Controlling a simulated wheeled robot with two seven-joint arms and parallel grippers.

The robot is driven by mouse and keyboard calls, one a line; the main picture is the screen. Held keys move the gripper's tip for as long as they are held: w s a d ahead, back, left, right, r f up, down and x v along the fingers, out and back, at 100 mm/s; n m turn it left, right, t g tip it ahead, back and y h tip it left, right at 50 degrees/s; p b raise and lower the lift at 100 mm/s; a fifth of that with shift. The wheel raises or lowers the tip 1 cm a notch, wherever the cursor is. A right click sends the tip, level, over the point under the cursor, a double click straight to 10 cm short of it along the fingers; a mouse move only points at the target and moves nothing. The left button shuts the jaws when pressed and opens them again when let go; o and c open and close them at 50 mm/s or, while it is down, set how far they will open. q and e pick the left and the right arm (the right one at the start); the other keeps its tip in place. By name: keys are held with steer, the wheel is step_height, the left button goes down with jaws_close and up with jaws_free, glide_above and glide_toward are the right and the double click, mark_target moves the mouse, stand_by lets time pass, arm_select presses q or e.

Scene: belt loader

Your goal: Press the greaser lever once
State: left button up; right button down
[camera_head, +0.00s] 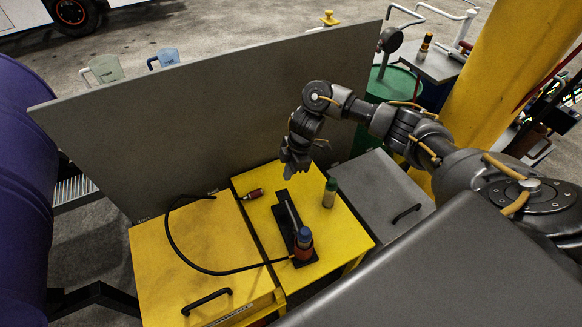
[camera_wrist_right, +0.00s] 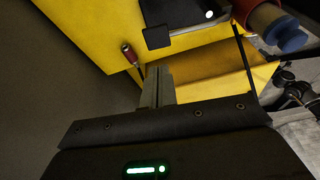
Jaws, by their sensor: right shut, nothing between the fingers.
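The greaser (camera_head: 304,246) stands on a yellow cabinet top, with a red body, a blue cap and a black base. Its thin grey lever (camera_head: 292,213) runs from near the cap toward the far end of the base. In the right wrist view the greaser's red and blue end (camera_wrist_right: 270,24) shows at the upper right, partly cut off. My right gripper (camera_head: 288,174) is shut and empty, pointing down above the far end of the base. Its closed fingers (camera_wrist_right: 158,86) also show in the right wrist view, apart from the greaser. My left gripper is not in view.
A green-capped bottle (camera_head: 329,193) stands right of the greaser; a small red-handled tool (camera_head: 252,194) lies to its left. A black hose (camera_head: 172,240) loops over the left yellow cabinet (camera_head: 190,256). A tall grey panel (camera_head: 180,120) stands behind. A grey cabinet (camera_head: 372,183) is at right.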

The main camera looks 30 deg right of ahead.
mark_target(283, 195)
steer(key=x, duration=0.7)
steer(key=shift+s+d+f, duration=0.15)
steer(key=shift+d+f, duration=0.1)
steer(key=shift+f, duration=0.7)
steer(key=shift+d, duration=0.1)
